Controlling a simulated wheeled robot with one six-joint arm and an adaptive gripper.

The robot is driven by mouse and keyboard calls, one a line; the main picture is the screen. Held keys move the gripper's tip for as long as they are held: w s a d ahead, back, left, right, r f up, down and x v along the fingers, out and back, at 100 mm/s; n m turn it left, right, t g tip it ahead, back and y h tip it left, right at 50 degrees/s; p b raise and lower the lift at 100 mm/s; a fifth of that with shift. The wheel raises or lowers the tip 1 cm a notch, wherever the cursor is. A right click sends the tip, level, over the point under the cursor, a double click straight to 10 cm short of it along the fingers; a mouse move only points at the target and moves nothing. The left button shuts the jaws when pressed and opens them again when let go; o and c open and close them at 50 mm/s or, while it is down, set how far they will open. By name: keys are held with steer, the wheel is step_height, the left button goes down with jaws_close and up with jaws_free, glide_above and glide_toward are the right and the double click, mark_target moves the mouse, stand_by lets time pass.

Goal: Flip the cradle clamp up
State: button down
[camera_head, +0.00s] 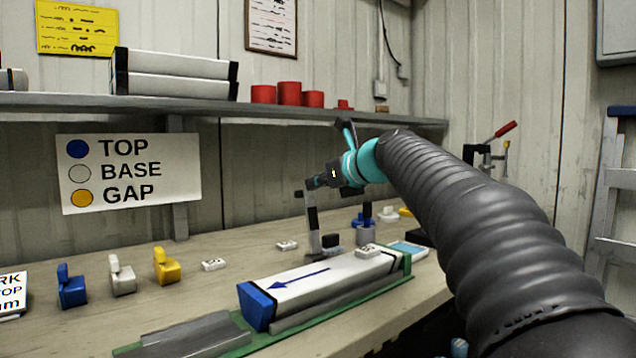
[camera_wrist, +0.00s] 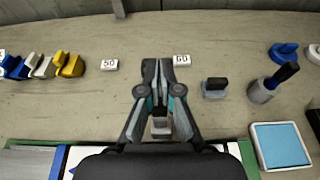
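The cradle clamp (camera_head: 313,231) stands behind the green cradle (camera_head: 407,263) in the head view, a tall post with a dark grip and a short piece at its top. It looks roughly upright. My gripper (camera_head: 311,184) is at the clamp's top end; I cannot tell whether they touch. In the wrist view my gripper's fingers (camera_wrist: 157,66) are close together at the tips, with nothing clearly held. A light grey piece (camera_wrist: 160,126) shows between the finger bases, perhaps part of the clamp. A white core box with a blue end (camera_head: 257,305) lies in the cradle.
A dark block (camera_head: 331,240) and a stamp in a grey cup (camera_head: 366,233) stand right of the clamp. Blue, white and yellow blocks (camera_head: 167,268) sit left. A shelf (camera_head: 270,107) runs above the bench. Bare bench (camera_head: 225,245) lies left of the clamp.

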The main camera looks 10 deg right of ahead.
steer(key=shift+w+a+r, duration=0.15)
steer(key=shift+w, duration=0.05)
step_height(320, 180, up, 10)
steer(key=shift+s+d, duration=0.25)
steer(key=shift+s, duration=0.15)
stand_by(0.6)
